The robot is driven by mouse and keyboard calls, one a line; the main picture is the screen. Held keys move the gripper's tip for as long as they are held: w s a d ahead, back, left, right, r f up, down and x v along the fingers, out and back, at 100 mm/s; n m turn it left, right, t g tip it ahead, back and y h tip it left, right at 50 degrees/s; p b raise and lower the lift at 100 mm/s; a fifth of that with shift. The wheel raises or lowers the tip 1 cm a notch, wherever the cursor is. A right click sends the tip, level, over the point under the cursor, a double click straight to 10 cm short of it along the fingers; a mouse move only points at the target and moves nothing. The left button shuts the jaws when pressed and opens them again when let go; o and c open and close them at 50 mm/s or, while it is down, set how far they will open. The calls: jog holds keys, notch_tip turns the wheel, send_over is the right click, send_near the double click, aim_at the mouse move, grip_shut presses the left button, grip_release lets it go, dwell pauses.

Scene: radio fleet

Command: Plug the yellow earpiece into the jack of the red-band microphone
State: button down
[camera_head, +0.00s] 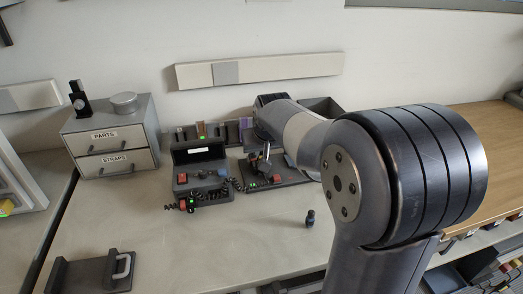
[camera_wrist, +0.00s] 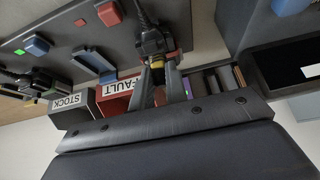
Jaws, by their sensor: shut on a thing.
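In the wrist view, my gripper (camera_wrist: 160,72) is shut on a small piece with a yellow band, which I take to be the yellow earpiece (camera_wrist: 157,63). Right beyond it is a black body (camera_wrist: 152,40) with a red patch (camera_wrist: 174,56), apparently the red-band microphone. The two meet or overlap in this view; I cannot tell whether the plug is inside the jack. A cable runs up from the black body. In the head view, my arm hides most of the gripper, over the dark right-hand board (camera_head: 258,187).
A dark unit (camera_head: 200,155) with coiled cords stands beside the board. A drawer cabinet (camera_head: 110,138) is at the back left, a handled grey block (camera_head: 92,270) at the front left. A small black item (camera_head: 310,218) stands on the bench. FAULT (camera_wrist: 122,88) and STOCK (camera_wrist: 70,102) bins show.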

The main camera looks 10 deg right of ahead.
jog(key=shift+f, duration=0.15)
dwell(0.3)
jog(key=c, duration=1.3)
grip_release()
jog(key=p+v, duration=0.1)
jog(key=v, duration=1)
jog(key=shift+f, duration=0.1)
